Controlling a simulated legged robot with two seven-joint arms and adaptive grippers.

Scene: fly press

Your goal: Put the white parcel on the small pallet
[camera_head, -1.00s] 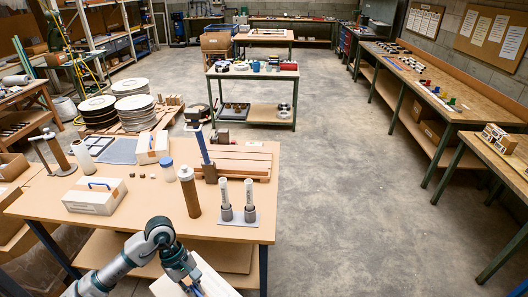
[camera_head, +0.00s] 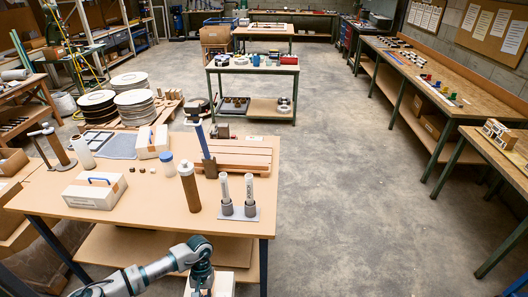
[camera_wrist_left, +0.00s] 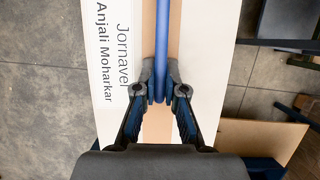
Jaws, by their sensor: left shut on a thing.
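My left gripper (camera_wrist_left: 160,92) is shut on the blue handle (camera_wrist_left: 161,45) of a white parcel (camera_wrist_left: 213,60) with a brown tape band and a printed name. In the head view this parcel (camera_head: 223,286) shows only in part at the bottom edge, in front of the workbench and partly behind my left arm. The small pallet (camera_head: 243,152), with brown wooden slats, lies at the back right of the bench, apart from the parcel. Its top looks mostly bare. My right gripper is not in view.
On the workbench (camera_head: 140,205) stand two other white boxes with blue handles (camera_head: 93,191) (camera_head: 151,142). Floor right of the bench is open.

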